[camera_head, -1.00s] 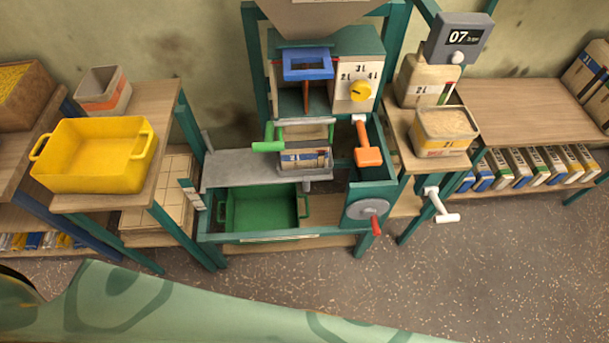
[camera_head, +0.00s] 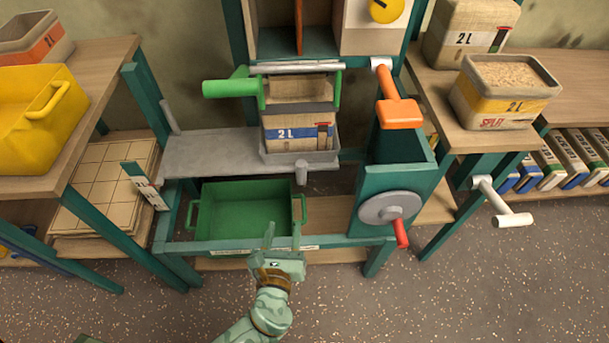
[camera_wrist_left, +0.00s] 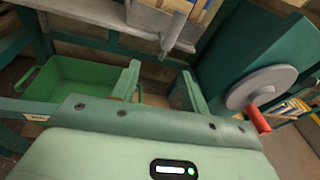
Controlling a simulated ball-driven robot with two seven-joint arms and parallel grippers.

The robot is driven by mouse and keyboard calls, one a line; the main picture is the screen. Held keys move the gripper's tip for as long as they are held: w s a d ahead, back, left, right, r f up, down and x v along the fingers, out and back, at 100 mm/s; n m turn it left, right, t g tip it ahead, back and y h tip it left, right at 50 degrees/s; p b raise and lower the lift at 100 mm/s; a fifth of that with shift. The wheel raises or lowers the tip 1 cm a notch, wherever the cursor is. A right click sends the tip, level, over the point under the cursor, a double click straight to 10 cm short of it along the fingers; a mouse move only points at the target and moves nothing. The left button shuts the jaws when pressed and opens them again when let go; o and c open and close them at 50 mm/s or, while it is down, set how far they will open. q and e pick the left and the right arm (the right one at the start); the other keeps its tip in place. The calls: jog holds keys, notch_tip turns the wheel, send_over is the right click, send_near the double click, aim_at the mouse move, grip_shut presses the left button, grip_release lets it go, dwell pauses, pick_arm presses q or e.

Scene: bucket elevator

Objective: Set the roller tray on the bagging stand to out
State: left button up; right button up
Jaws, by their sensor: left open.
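The bagging stand (camera_head: 330,240) is a teal frame. A small grey tray (camera_head: 326,160), which looks like the roller tray, sits under the bag clamp beside a flat grey plate (camera_head: 215,153). A paper bag marked 2L (camera_head: 297,137) stands in the tray. A grey peg (camera_head: 301,175) hangs from its front edge and also shows in the left wrist view (camera_wrist_left: 172,32). My left gripper (camera_head: 283,238) is open and empty at the stand's front rail, below and in front of the peg. In its wrist view the fingers (camera_wrist_left: 160,88) are apart, with the peg beyond them.
A green bin (camera_head: 245,210) lies below the tray. A crank disc with a red handle (camera_head: 400,232) is at the right. A green handle (camera_head: 230,87) and an orange handle (camera_head: 400,112) are above. A yellow tub (camera_head: 40,120) stands on the left table. Open floor lies in front.

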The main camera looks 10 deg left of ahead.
aim_at(300, 171)
pick_arm(q)
jog(key=w+b, duration=0.1)
jog(key=w, duration=0.4)
jog(key=w+r+m+t+b, duration=0.1)
jog(key=w+b, duration=0.1)
jog(key=w, duration=0.2)
jog(key=w+r+m+b, duration=0.1)
jog(key=w, duration=0.4)
jog(key=shift+w+d+r+t, duration=0.2)
jog(key=shift+w+t, duration=0.15)
jog(key=shift+t, duration=0.05)
jog(key=shift+w+a+b, duration=0.1)
jog(key=shift+w+b, duration=0.35)
jog(key=shift+w, duration=0.6)
jog(key=shift+w+r, duration=0.15)
jog(key=shift+w, duration=0.2)
pick_arm(e)
jog(key=shift+n+g+h, duration=0.3)
jog(key=shift+n, duration=0.3)
jog(key=f, duration=0.1)
jog(key=w+d+f, duration=0.1)
jog(key=w+f, duration=0.1)
jog(key=shift+d+f, duration=0.4)
pick_arm(q)
grip_shut()
jog(key=shift+a, duration=0.1)
